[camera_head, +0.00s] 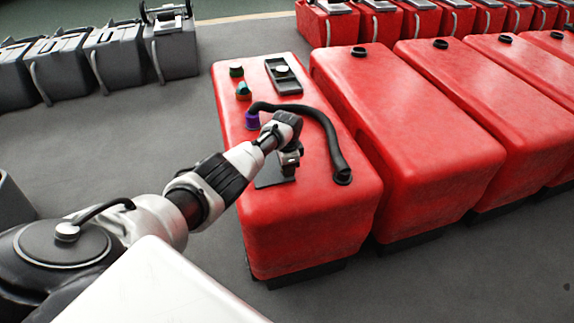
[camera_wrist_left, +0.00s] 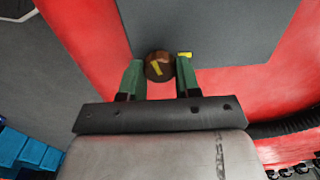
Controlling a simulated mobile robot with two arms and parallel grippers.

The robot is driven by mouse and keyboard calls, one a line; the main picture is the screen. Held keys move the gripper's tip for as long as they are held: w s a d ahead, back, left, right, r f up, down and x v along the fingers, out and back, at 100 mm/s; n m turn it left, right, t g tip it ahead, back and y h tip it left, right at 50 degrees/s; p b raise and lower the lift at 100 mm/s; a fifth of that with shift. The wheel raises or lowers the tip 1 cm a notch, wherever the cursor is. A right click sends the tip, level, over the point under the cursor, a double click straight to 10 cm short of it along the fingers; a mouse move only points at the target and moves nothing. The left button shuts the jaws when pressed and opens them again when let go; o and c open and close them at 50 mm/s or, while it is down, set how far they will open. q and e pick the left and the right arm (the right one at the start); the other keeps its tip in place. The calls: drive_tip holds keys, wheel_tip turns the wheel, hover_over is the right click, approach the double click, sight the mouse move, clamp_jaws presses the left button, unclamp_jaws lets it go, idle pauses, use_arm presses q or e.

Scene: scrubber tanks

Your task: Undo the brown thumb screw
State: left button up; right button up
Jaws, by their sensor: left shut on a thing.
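The brown thumb screw (camera_wrist_left: 158,66) shows in the left wrist view, at the edge of a dark grey plate (camera_wrist_left: 205,25). A yellow mark runs across its head, and a second short yellow mark lies just right of it. My left gripper (camera_wrist_left: 160,76) is shut on the screw, one green-padded finger on each side. In the head view my left gripper (camera_head: 291,160) points down over the dark plate (camera_head: 268,176) on the near red tank (camera_head: 310,225), and the screw is hidden there. My right gripper is not in view.
A teal knob (camera_head: 243,91), a dark green cap (camera_head: 236,70) and a black tray (camera_head: 284,76) sit farther back. More red tanks (camera_head: 410,130) stand to the right.

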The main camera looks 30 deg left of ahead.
use_arm(q)
drive_tip(key=n+p, duration=0.1)
drive_tip(key=n, duration=0.5)
drive_tip(key=shift+f, duration=0.1)
drive_tip(key=n, duration=0.4)
drive_tip(key=shift+s+n, duration=0.1)
drive_tip(key=shift+n, duration=0.2)
drive_tip(key=shift+a+f+n+p, duration=0.15)
drive_tip(key=shift+n+p, duration=0.2)
drive_tip(key=shift+n, duration=0.65)
drive_tip(key=shift+s, duration=0.1)
drive_tip(key=o, duration=0.6)
drive_tip(key=shift+c, duration=0.2)
drive_tip(key=o, duration=0.4)
drive_tip(key=shift+w, duration=0.2)
drive_tip(key=shift+r, duration=0.2)
